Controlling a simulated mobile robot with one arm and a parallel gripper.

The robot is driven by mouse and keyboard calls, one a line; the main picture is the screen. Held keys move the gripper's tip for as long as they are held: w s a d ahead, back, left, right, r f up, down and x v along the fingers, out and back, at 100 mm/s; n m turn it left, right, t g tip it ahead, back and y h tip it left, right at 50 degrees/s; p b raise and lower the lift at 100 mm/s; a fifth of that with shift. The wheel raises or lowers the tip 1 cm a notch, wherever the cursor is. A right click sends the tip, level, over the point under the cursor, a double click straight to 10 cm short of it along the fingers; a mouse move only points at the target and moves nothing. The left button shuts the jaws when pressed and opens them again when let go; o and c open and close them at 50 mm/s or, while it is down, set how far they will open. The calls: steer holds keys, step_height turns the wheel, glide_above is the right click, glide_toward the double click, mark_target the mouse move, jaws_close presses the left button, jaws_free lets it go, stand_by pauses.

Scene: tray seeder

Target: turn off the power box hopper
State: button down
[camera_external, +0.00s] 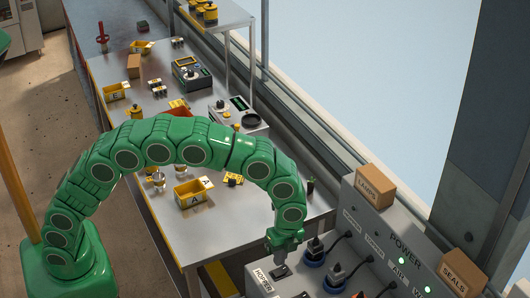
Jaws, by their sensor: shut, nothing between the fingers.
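The grey power box (405,243) fills the lower right, with "POWER" on its back panel and blue plugs with black cables on its top. A white "HOPPER" label (263,281) is at its near left corner. A dark switch (281,271) sits just right of that label. My green arm arches over the table, and my gripper (283,260) points down directly above the switch. The gripper is shut and empty. Its tip is at or very near the switch; I cannot tell whether they touch. The switch's position is too small to read.
Two cardboard boxes, "LAMPS" (374,188) and "SEALS" (459,272), stand on the power box. Lit green lamps (401,261) show on its panel. The steel table (235,240) holds yellow bins (193,192) and instruments. A dark pillar stands at right.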

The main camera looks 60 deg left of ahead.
step_height(320, 180, up, 10)
steer(key=s, duration=0.2)
steer(key=shift+a, duration=0.1)
stand_by(0.5)
steer(key=s+a+r+n, duration=0.3)
steer(key=s+a+n, duration=0.2)
steer(key=s+a, duration=0.45)
steer(key=s+a+r+n, duration=0.35)
steer(key=s+a, duration=0.25)
steer(key=a, duration=0.7)
steer(key=s+a+f+n, duration=0.2)
steer(key=s+a+n, duration=0.2)
steer(key=s, duration=0.7)
steer(key=s+a+f+n, duration=0.2)
steer(key=s+a+n, duration=0.3)
steer(key=s, duration=0.5)
steer(key=shift+s+a, duration=0.4)
steer(key=shift+a, duration=0.55)
steer(key=shift+n, duration=0.25)
